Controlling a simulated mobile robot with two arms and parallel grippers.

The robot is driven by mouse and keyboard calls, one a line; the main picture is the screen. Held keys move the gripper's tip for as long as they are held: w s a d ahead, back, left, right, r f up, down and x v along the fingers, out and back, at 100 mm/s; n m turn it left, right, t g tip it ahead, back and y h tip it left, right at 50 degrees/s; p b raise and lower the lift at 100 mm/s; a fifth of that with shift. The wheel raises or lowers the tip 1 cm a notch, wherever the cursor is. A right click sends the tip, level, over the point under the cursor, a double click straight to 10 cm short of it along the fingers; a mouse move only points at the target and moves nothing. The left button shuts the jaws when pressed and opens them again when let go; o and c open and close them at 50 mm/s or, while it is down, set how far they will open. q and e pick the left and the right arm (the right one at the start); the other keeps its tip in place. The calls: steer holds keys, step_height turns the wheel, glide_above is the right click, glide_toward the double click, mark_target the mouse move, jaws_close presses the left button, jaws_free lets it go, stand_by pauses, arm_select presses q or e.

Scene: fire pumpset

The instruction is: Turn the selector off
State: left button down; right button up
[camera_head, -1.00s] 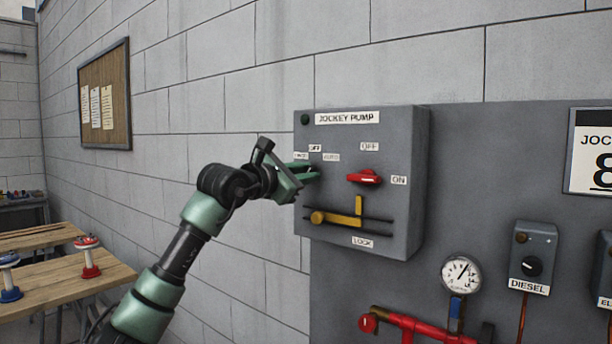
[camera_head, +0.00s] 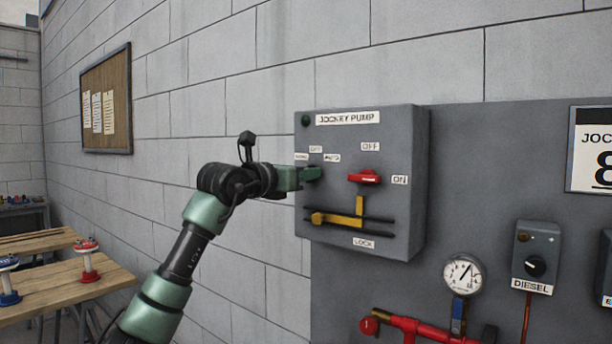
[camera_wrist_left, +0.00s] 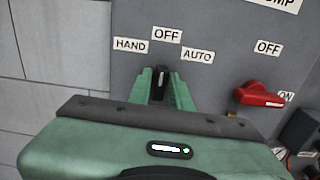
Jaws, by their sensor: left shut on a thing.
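The jockey pump panel (camera_head: 405,150) is a grey box on the wall. Its selector is a small black knob (camera_wrist_left: 160,82) below the HAND, OFF (camera_wrist_left: 166,35) and AUTO (camera_wrist_left: 198,55) labels. My left gripper (camera_head: 313,174) comes in from the left and is shut on the selector, with one green finger on each side in the left wrist view (camera_wrist_left: 160,88). The knob's visible end points up, roughly toward OFF. The fingers hide its lower part, and in the head view most of it is hidden. My right gripper is not in view.
A red switch handle (camera_head: 364,178) sits right of the selector, between OFF and ON labels. A yellow lever (camera_head: 345,218) is below it. A gauge (camera_head: 462,274), red pipe (camera_head: 425,330) and diesel control box (camera_head: 535,257) are lower right. A wooden table (camera_head: 70,285) stands left.

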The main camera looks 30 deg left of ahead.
arm_select(q)
steer(key=shift+r, duration=0.1)
stand_by(0.3)
steer(key=c, duration=1.4)
jaws_free()
steer(key=shift+c, duration=0.2)
steer(key=s+b, duration=0.3)
steer(key=s, duration=0.4)
steer(key=shift+s+a, duration=0.3)
steer(key=shift+s, duration=0.05)
